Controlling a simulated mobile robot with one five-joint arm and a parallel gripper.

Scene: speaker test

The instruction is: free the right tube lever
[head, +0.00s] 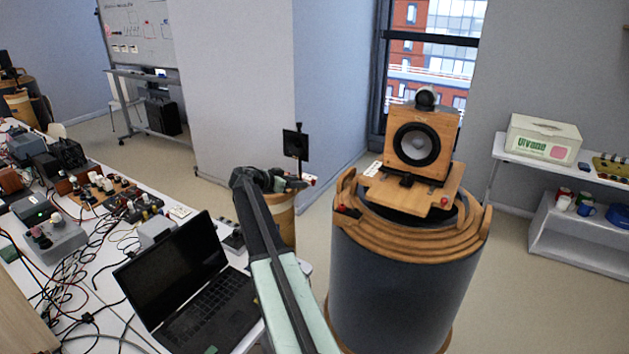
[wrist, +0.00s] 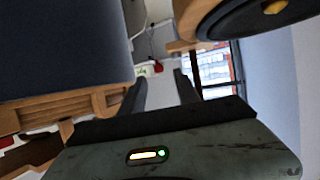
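The right tube (head: 395,285) is a large dark grey drum with stacked wooden rings (head: 400,243) around its top. A small red-tipped lever (head: 340,208) shows at the left of its rim, and another red tip (head: 445,201) shows on the right of the wooden plate. My gripper (head: 306,181) is left of the drum, apart from its rim. In the wrist view my gripper (wrist: 160,88) has its two dark fingers spread with a gap between them. A small red piece (wrist: 156,67) shows beyond that gap; I cannot tell which part it is.
A wooden speaker (head: 418,145) stands on the plate above the drum. A smaller wooden tube (head: 282,225) stands behind my arm. A laptop (head: 185,285) and cables crowd the table at left. A shelf with a white box (head: 543,140) stands at right.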

